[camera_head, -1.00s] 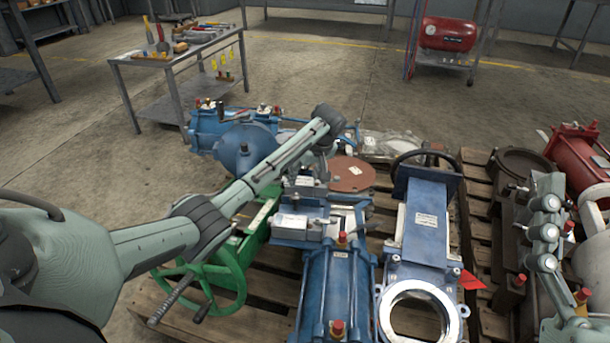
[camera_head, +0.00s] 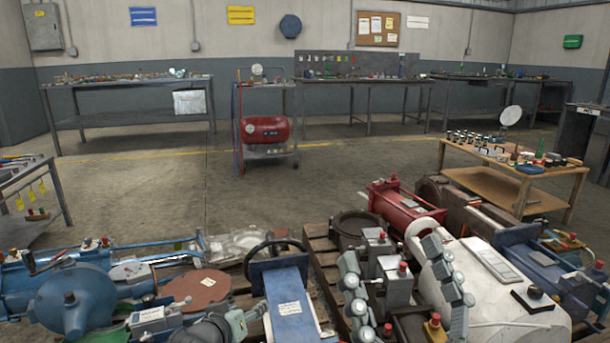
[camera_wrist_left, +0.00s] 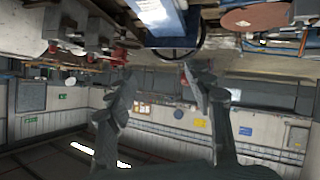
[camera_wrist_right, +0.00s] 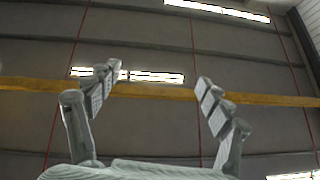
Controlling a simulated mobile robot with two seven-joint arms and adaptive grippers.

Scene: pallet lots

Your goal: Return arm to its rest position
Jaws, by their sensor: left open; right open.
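My right gripper (camera_head: 392,250) points upward at the front of the head view, its two fingers apart with nothing held between them. In the right wrist view the right gripper (camera_wrist_right: 150,75) is open and empty against the ceiling. Part of my left gripper (camera_head: 238,322) shows low at the bottom edge of the head view, in front of the blue gate valve (camera_head: 290,300). In the left wrist view the left gripper (camera_wrist_left: 158,85) is open and empty, and that picture is upside down, with the room behind the fingers.
Pallets of valves and actuators fill the front, with a red cylinder (camera_head: 405,205), a white tank (camera_head: 490,285) and a blue valve body (camera_head: 75,300). A wooden table (camera_head: 515,185) stands at right. A red compressor (camera_head: 265,130) stands further back. The middle floor is clear.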

